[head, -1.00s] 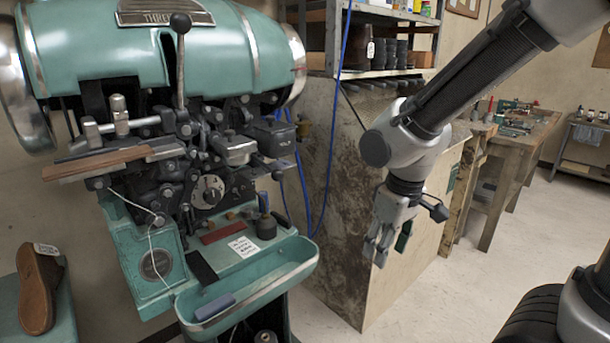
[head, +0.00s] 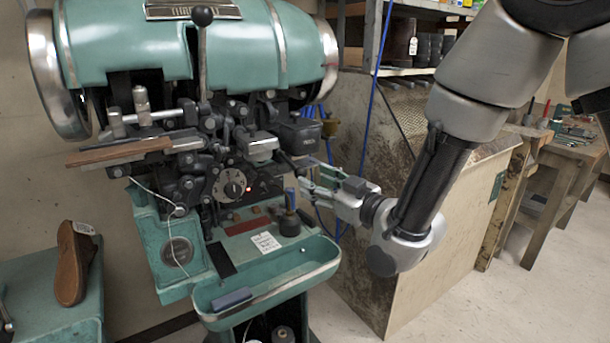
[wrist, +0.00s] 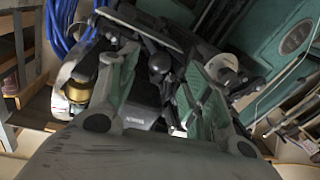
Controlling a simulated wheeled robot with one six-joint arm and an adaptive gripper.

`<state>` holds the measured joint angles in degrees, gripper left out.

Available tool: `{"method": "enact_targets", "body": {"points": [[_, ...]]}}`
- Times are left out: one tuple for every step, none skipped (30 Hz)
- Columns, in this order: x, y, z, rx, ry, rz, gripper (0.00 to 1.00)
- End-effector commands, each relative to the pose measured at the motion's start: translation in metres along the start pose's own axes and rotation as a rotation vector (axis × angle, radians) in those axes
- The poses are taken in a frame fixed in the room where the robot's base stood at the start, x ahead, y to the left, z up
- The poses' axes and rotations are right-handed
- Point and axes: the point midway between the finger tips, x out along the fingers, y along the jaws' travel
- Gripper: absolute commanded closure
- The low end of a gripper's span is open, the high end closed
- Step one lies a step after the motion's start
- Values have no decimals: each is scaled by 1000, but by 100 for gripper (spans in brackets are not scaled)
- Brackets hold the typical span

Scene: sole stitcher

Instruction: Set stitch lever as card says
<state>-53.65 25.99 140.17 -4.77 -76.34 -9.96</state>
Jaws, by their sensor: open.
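The green sole stitcher (head: 180,45) fills the left of the head view. A tall lever (head: 202,55) with a black ball knob rises at its front. A round dial (head: 232,184) sits lower, a small red light glowing beside it. The white card (head: 266,242) lies on the machine's ledge; its writing is too small to read. My gripper (head: 303,177) is open at the machine's right front, pointing left. In the wrist view, my gripper (wrist: 165,75) has a dark round knob (wrist: 158,63) between its open fingers; whether they touch it I cannot tell.
A green tray (head: 270,291) projects from the machine's front below my gripper. A brown shoe (head: 72,265) stands on a green surface at left. A mottled panel (head: 440,215) and hanging blue cables (head: 372,100) are close behind my arm. Open floor lies at right.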

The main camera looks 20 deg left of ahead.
Motion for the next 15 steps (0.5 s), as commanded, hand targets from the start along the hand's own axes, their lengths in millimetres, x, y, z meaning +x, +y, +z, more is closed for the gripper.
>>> {"method": "enact_targets", "body": {"points": [[9,0,0,0,2,0,51],[14,0,0,0,1,0,51],[22,0,0,0,1,0,51],[27,0,0,0,1,0,51],[32,0,0,0,1,0,51],[38,0,0,0,0,0,51],[42,0,0,0,0,0,51],[46,0,0,1,0,0,51],[50,0,1,1,-2,-1,51],[53,0,1,1,-1,-1,51],[55,0,0,1,-1,-1,51],[57,0,0,1,-1,-1,51],[58,0,0,1,-1,-1,51],[59,0,0,1,-1,-1,51],[60,0,0,1,-2,-1,51]]}}
